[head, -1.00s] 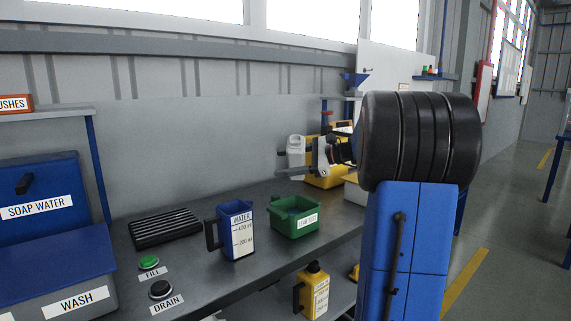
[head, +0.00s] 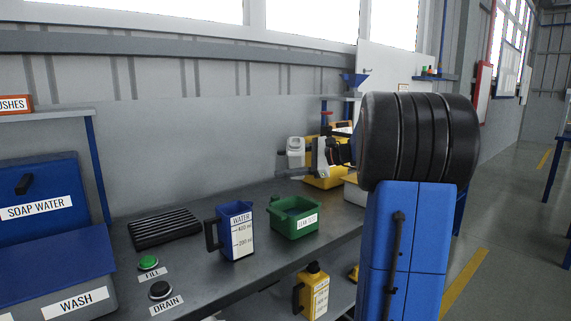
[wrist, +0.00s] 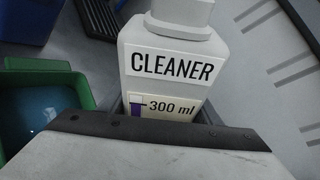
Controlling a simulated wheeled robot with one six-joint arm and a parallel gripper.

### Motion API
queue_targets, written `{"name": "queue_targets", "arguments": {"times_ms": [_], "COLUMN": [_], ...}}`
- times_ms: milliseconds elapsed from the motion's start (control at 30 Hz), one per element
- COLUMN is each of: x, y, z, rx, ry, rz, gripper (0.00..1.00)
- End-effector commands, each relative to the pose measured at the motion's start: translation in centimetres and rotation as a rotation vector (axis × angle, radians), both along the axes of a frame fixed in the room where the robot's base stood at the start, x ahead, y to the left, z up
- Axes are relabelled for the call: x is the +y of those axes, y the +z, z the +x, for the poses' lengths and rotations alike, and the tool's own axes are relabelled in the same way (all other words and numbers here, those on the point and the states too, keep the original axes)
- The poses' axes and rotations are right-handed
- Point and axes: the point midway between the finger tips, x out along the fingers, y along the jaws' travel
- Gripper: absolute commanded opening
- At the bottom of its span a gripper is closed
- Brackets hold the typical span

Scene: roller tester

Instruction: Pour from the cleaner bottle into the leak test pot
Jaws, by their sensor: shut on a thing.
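The white cleaner bottle (head: 296,147) is held up at the back of the bench and looks tilted in the head view. In the wrist view the bottle (wrist: 165,65) shows its CLEANER label and a 300 ml mark. My gripper (head: 293,164) is shut on it; the grip itself is partly hidden. The green leak test pot (head: 294,226) stands on the bench, in front of and below the bottle in the head view. In the wrist view the pot (wrist: 80,88) is at the left, apart from the bottle, with bluish liquid inside.
A blue WATER jug (head: 236,232) stands left of the pot. A black ribbed mat (head: 165,228) and FILL (head: 148,263) and DRAIN (head: 160,289) buttons lie further left. A yellow container (head: 325,181) is behind the pot. A yellow bottle (head: 312,292) is on the lower shelf.

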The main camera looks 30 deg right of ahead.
Motion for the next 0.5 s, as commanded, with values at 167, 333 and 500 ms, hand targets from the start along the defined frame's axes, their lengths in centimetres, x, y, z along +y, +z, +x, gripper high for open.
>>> {"name": "queue_targets", "arguments": {"times_ms": [167, 333, 500], "x": [-0.05, -0.22, -0.27], "y": [0.03, -0.05, -0.05], "z": [0.06, 0.26, 0.31], "rx": [-0.009, -0.037, -0.046], "ry": [0.0, 0.0, 0.001], "rz": [-0.007, -0.032, -0.04], "gripper": [0.04, 0.04, 0.04]}}
